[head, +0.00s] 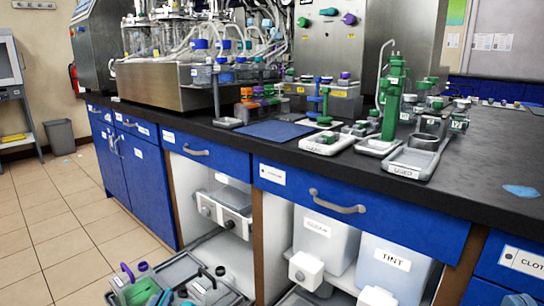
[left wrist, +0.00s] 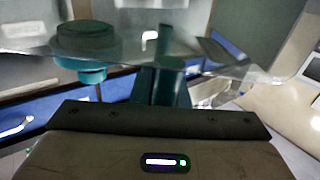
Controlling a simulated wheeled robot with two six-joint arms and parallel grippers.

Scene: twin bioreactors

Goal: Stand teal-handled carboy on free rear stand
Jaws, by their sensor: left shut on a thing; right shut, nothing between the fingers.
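In the left wrist view, my left gripper (left wrist: 160,118) is shut on the teal handle of a translucent carboy (left wrist: 165,82). The carboy's clear body spreads across the upper part of that view, blurred and close to the camera. A dark teal cap (left wrist: 85,42) shows on its left side. The fingertips are hidden behind the dark edge of the gripper body. I cannot make out the held carboy or my left gripper in the head view. My right gripper is not in view. I cannot tell which surface is the free rear stand.
The dark bench (head: 480,165) carries a steel rig with glass vessels (head: 180,60), a blue mat (head: 275,130), green-capped items and grey trays (head: 415,160). Blue drawers line its front. Labelled white bins (head: 395,265) stand below. At bottom left are trays of capped items (head: 185,280).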

